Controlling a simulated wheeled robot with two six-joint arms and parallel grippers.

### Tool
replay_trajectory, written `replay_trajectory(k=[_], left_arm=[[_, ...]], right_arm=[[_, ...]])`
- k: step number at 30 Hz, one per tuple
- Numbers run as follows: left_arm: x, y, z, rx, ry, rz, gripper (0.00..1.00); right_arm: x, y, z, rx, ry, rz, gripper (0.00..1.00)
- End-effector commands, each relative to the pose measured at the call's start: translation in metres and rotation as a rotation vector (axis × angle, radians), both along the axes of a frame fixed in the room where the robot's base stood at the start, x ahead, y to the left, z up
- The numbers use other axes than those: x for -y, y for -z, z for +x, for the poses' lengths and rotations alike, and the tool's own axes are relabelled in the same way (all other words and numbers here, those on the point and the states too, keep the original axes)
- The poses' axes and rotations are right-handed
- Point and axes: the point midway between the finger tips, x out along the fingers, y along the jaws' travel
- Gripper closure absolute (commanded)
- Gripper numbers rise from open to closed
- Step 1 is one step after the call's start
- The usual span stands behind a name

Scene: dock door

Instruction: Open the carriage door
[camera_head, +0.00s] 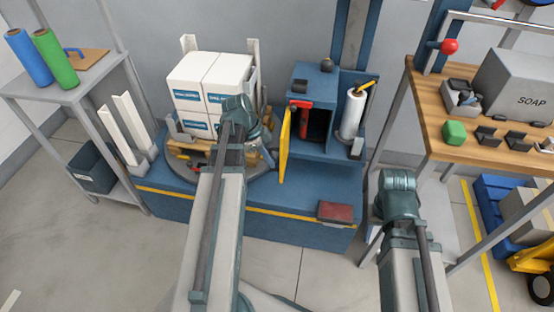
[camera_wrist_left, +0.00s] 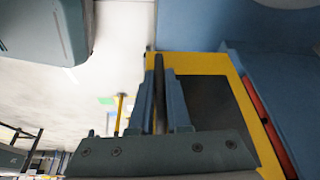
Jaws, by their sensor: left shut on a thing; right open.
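The carriage door (camera_head: 285,146) is a yellow-edged panel standing out from the front of a blue housing (camera_head: 318,82), so the dark inside shows with a red part in it. In the left wrist view the door (camera_wrist_left: 205,62) shows its yellow frame around a dark pane. My left gripper (camera_head: 267,157) is at the door's left side. In the left wrist view its fingers (camera_wrist_left: 160,100) are shut on a dark bar-like door handle (camera_wrist_left: 158,72). My right gripper (camera_head: 398,188) is open, apart from the door at the right; its fingers are largely hidden behind the wrist.
White boxes (camera_head: 200,88) stand on a round turntable left of the housing. A wooden bench (camera_head: 440,115) with a SOAP box is at right, a grey shelf (camera_head: 70,78) at left. The blue base top before the door is mostly clear.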

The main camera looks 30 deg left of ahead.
Motion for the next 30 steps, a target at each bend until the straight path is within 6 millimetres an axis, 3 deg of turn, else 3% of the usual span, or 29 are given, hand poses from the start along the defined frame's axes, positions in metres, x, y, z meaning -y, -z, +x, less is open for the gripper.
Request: replay_trajectory(k=[22, 23, 27, 30], left_arm=[[-0.0107, 0.0001, 0.0008, -0.001, -0.003, 0.002, 1.00], [-0.0106, 0.0001, 0.0008, 0.000, -0.004, 0.002, 0.80], [-0.0104, 0.0000, 0.0007, -0.001, -0.003, 0.001, 0.55], [-0.0102, 0.0000, 0.0004, 0.000, -0.002, 0.001, 0.55]], right_arm=[[0.0000, 0.0000, 0.0000, 0.000, 0.000, 0.000, 0.50], [0.0000, 0.0000, 0.0000, 0.000, 0.000, 0.000, 0.50], [0.0000, 0.0000, 0.0000, 0.000, 0.000, 0.000, 0.50], [0.0000, 0.0000, 0.0000, 0.000, 0.000, 0.000, 0.50]])
